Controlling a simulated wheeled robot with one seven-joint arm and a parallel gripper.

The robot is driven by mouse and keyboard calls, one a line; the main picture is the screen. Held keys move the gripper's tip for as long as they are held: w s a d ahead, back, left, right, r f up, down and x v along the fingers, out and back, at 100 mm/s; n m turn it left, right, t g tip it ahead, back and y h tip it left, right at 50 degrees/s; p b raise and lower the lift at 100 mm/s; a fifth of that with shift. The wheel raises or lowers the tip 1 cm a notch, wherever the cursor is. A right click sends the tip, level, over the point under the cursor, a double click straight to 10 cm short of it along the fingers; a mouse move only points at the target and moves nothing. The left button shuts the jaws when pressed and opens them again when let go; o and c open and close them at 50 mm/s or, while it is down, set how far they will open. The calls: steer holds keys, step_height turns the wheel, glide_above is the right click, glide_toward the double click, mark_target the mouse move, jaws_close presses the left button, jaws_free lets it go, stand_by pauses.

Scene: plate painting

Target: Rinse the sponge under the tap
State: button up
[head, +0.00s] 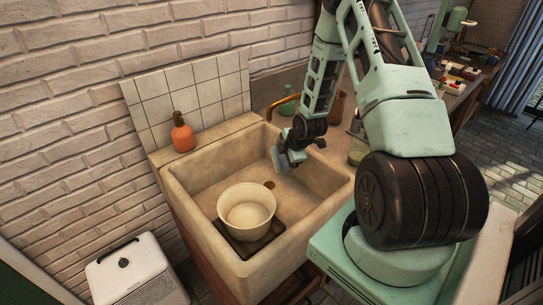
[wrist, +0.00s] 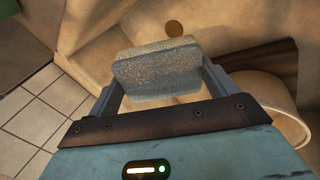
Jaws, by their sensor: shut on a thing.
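My gripper (head: 288,157) is inside the sink (head: 198,167), over its back right part. It is shut on a grey-blue sponge (wrist: 158,72), which sits between the two fingers in the wrist view. In the head view the sponge (head: 277,158) shows only as a small pale piece at the fingers. The brass tap (head: 283,100) is at the back of the sink, close behind and above my gripper. I cannot make out any running water.
A cream bowl (head: 246,207) stands on a dark mat (head: 252,243) in the sink, in front of the gripper. A drain (head: 269,184) lies behind the bowl. An orange bottle (head: 182,133) stands on the back ledge at left. Pots stand right of the sink.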

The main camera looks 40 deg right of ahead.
steer(key=shift+s+d, duration=0.3)
steer(key=shift+s, duration=0.6)
steer(key=shift+s+d, duration=0.25)
steer(key=shift+s, duration=0.65)
steer(key=s+d+r+p, duration=0.1)
steer(key=s+r+p, duration=0.2)
steer(key=s+r, duration=0.1)
steer(key=shift+s+d, duration=0.25)
steer(key=shift+s, duration=0.15)
stand_by(0.8)
